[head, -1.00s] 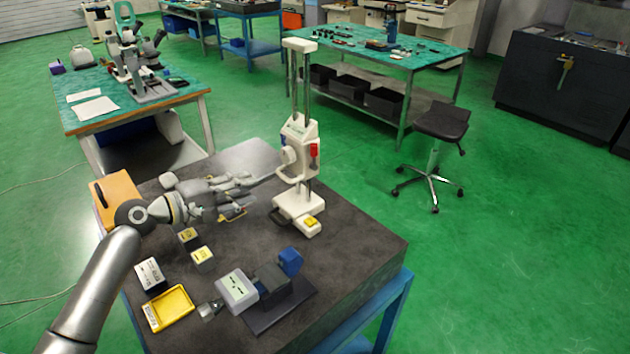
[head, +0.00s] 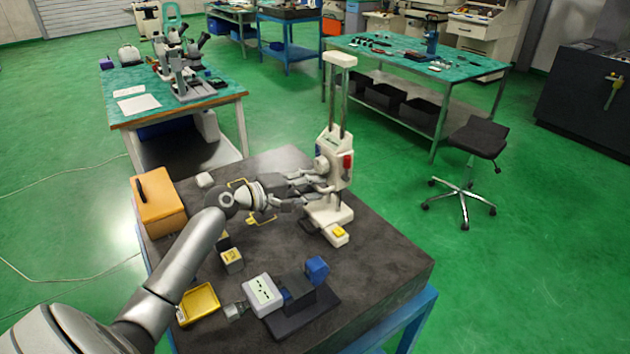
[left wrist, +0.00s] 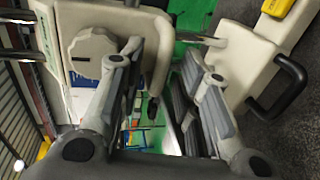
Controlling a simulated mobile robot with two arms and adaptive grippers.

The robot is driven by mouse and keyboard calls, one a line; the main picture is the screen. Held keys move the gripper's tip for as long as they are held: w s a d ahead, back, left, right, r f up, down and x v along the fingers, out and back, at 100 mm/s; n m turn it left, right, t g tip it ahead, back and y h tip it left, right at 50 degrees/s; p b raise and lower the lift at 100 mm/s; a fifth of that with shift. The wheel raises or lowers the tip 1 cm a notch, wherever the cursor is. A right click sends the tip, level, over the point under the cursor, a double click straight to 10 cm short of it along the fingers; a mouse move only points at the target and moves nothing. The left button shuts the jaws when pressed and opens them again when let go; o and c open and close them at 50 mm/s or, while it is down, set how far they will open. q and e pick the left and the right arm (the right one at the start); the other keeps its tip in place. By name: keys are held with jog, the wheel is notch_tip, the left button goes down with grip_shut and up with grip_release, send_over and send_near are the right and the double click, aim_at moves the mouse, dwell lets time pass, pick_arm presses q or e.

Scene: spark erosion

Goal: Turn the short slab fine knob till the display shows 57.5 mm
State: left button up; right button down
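The white column instrument (head: 333,150) stands on the dark table, with a red part (head: 347,162) and a round white knob (head: 321,165) on its carriage. My left gripper (head: 322,183) reaches it from the left, fingertips close to the carriage. In the left wrist view my left gripper (left wrist: 160,85) has its fingers spread, with nothing clearly held between them. The round white knob with a dark slot (left wrist: 92,52) is left of the fingers, and a curved white handle (left wrist: 160,50) shows between them. I cannot single out the short slab fine knob or read any display. My right gripper is out of view.
A yellow-topped block (head: 338,233) is at the instrument's foot. An orange box (head: 160,207), yellow tray (head: 198,304), white box (head: 262,293) and blue block (head: 317,268) are on the table (head: 385,255). A black stool (head: 480,137) stands on the floor to the right.

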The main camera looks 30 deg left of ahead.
pick_arm(q)
jog(key=shift+w+d+f, duration=0.2)
jog(key=shift+w+d, duration=0.05)
jog(key=shift+w, duration=0.4)
grip_shut()
jog(key=shift+f, duration=0.15)
